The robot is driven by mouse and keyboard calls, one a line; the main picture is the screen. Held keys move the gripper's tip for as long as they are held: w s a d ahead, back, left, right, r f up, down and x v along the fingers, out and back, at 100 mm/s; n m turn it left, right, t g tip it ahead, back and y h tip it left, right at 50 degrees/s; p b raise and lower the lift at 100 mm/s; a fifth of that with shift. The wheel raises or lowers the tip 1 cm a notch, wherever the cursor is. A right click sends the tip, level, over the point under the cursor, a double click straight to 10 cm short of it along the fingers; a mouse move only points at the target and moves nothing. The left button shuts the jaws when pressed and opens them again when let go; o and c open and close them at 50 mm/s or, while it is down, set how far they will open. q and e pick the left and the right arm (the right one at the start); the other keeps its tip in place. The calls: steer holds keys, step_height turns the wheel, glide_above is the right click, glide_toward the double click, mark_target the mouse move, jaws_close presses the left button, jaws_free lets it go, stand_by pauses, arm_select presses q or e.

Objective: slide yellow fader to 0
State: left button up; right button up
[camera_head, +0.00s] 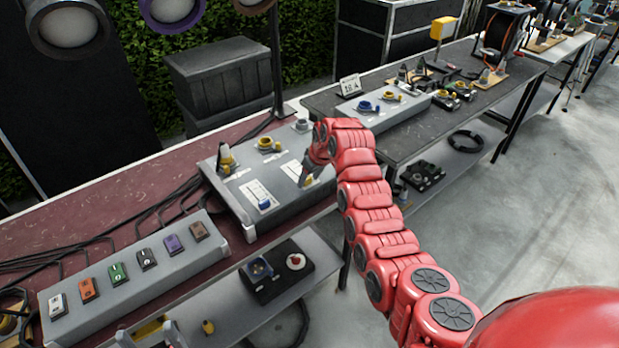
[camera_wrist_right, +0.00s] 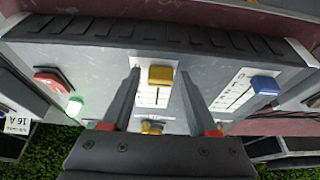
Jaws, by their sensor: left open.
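The yellow fader (camera_wrist_right: 160,76) sits on a white scale strip of the grey console, at the strip's upper end in the right wrist view. It also shows small beside my right gripper in the head view. My right gripper (camera_wrist_right: 160,102) is open, with one finger on each side of the fader; whether they touch it cannot be told. In the head view this gripper (camera_head: 311,172) hangs over the console (camera_head: 232,212). My left gripper (camera_head: 148,335) shows only as two spread grey fingertips at the bottom edge.
A blue fader (camera_wrist_right: 264,85) on its own scale stands beside the yellow one. A red button (camera_wrist_right: 52,79) and a green light (camera_wrist_right: 74,107) are on the other side. A grey box with several coloured switches (camera_head: 135,262) stands left of the console. Cables (camera_head: 150,215) lie behind it.

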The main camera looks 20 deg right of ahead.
steer(key=shift+o, duration=0.4)
steer(key=shift+a+r, duration=0.1)
steer(key=shift+r, duration=0.45)
steer(key=v, duration=1.6)
steer(key=shift+s+r+p, duration=0.15)
steer(key=shift+s+p, duration=0.1)
steer(key=shift+p, duration=0.1)
